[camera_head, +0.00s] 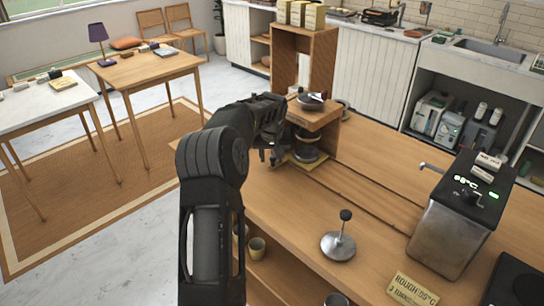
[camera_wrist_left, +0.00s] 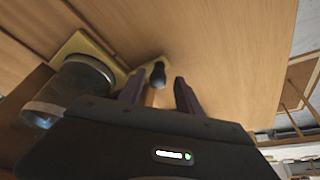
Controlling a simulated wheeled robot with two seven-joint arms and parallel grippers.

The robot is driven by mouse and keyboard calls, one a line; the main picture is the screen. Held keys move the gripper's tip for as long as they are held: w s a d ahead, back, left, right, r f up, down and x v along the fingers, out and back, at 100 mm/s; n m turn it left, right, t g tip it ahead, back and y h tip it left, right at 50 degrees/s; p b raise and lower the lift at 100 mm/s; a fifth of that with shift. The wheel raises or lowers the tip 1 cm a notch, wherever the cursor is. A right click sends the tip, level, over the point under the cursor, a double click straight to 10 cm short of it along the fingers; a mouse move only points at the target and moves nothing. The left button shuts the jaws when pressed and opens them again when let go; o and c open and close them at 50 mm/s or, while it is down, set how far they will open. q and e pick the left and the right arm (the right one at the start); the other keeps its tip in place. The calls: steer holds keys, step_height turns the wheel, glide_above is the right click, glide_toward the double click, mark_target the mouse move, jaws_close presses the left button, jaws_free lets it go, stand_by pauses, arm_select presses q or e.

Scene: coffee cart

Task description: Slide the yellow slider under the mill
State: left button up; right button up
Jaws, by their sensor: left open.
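The mill (camera_head: 318,117) stands on the far left part of the cart, a wooden body with a dark round top. The yellow slider (camera_head: 316,164) shows as a thin yellow edge low at the mill, under a dark round container (camera_head: 306,150). In the left wrist view, the yellow slider (camera_wrist_left: 72,43) carries a dark glass-like container (camera_wrist_left: 85,76). A dark knob (camera_wrist_left: 157,72) on a yellowish piece lies at the mouth of my left gripper (camera_wrist_left: 158,88). The left gripper is open, one finger on each side of the knob; contact cannot be told. In the head view my arm partly hides this spot.
A tamper (camera_head: 338,244) stands on the cart's front, with a metal machine (camera_head: 457,215) with a green display to its right. The wooden top (camera_head: 385,190) between mill and machine is largely clear.

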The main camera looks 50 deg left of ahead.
arm_select(q)
steer(key=b+v, duration=0.1)
steer(key=v, duration=0.6)
steer(key=shift+r, duration=0.4)
steer(key=shift+s+d, duration=0.1)
